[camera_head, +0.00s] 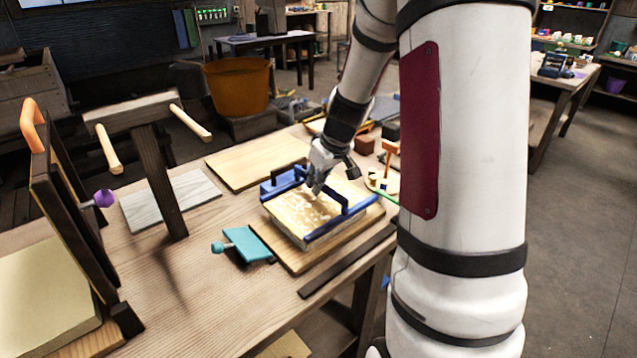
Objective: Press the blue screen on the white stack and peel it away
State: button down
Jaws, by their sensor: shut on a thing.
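The blue screen (337,227) is a blue frame with raised bars, lying about level over the wooden board on the bench. A mottled cream-white surface (298,210) shows inside the frame. A pale edge, likely the white stack (284,231), shows under its near left side. I cannot tell whether frame and stack touch all round. My gripper (317,188) points down at the middle of the screen, shut on part of it; the fingertips are small, and the exact grip is hard to see.
A wooden board (304,263) lies under the stack. A teal clamp-like tool (246,245) lies close on the left. A wooden post stand with pegs (160,180) and an upright frame with an orange handle (60,180) stand further left.

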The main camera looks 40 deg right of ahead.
jog(key=shift+r+p, duration=2.4)
jog(key=shift+r, duration=1.05)
